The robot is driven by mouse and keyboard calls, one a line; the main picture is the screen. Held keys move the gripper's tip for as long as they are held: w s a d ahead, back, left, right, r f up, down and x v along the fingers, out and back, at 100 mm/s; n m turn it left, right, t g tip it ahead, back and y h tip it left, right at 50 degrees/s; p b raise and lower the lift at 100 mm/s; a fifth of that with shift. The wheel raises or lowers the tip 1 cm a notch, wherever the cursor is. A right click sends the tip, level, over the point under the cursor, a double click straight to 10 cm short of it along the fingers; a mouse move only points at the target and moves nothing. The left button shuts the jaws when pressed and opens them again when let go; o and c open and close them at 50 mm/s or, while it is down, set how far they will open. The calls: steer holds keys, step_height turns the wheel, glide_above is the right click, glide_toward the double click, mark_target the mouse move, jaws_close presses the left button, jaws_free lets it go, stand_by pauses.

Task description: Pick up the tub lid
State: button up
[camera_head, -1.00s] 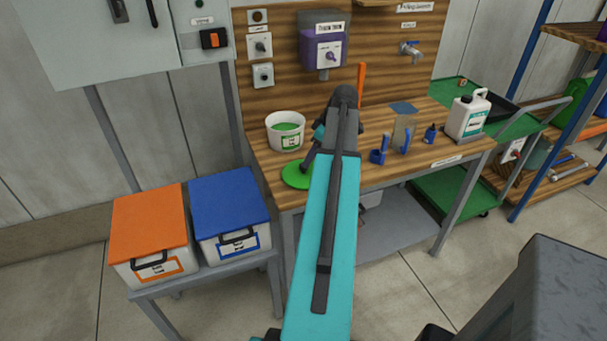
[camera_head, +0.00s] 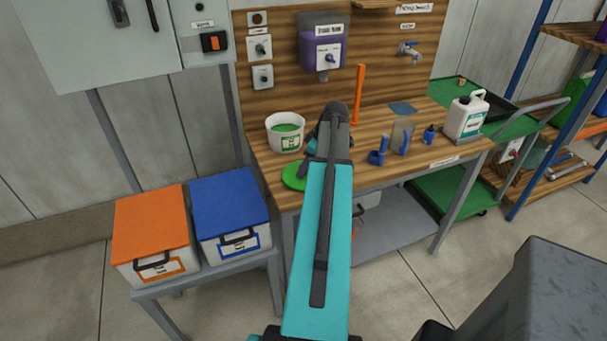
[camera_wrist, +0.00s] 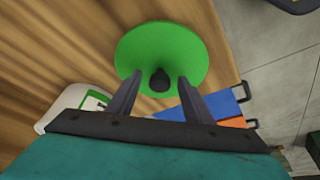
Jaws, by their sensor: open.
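The tub lid is a round green disc (camera_head: 293,176) with a dark knob, lying on the front left of the wooden bench. In the wrist view the lid (camera_wrist: 163,55) fills the upper middle, and its dark knob (camera_wrist: 159,81) shows between my fingertips. My gripper (camera_wrist: 155,83) is open, with one finger on each side of the knob; I cannot tell whether either finger touches it. In the head view my arm hides most of the gripper and part of the lid. The white tub (camera_head: 286,132) with green contents stands behind the lid.
Blue (camera_head: 229,202) and orange (camera_head: 151,221) lidded boxes stand on a lower stand at left. On the bench at right are a clear jug (camera_head: 402,133), small blue items (camera_head: 378,157) and a white canister (camera_head: 466,115). A purple dispenser (camera_head: 322,44) hangs above.

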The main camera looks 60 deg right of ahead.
steer(key=shift+f, duration=0.1)
stand_by(0.5)
steer(key=c, duration=1.1)
step_height(320, 180, up, 10)
steer(key=b, duration=0.2)
steer(key=shift+b, duration=0.4)
steer(key=shift+w, duration=0.1)
